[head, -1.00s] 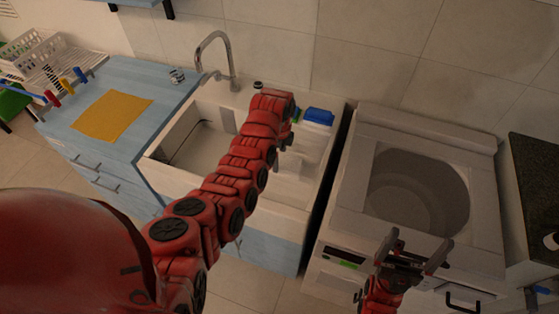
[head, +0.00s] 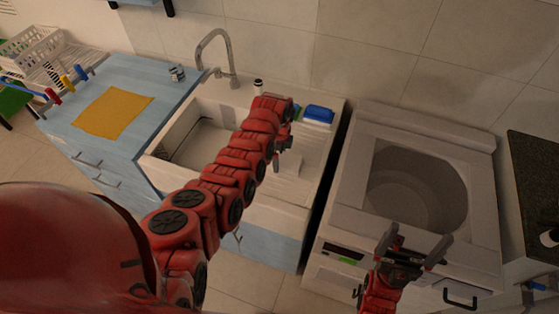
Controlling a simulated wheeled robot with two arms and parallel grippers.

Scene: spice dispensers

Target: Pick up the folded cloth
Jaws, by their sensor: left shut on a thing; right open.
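My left gripper (head: 282,150) is over the right side of the sink, partly hidden by its own red arm. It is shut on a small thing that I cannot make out. A yellow cloth (head: 113,112) lies flat on the blue counter to the left of the sink, well apart from the gripper. A blue item (head: 319,114) sits at the back right corner of the sink; I cannot tell whether it is cloth. My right gripper (head: 415,246) is open and empty, over the front of the white appliance with a round tub.
The white sink (head: 168,146) has a tall curved tap (head: 231,65) behind it. The white appliance (head: 352,195) stands to its right, with a narrow gap between. A white dish rack (head: 35,52) and coloured handles (head: 67,80) are on the left. A dark counter (head: 535,175) is at far right.

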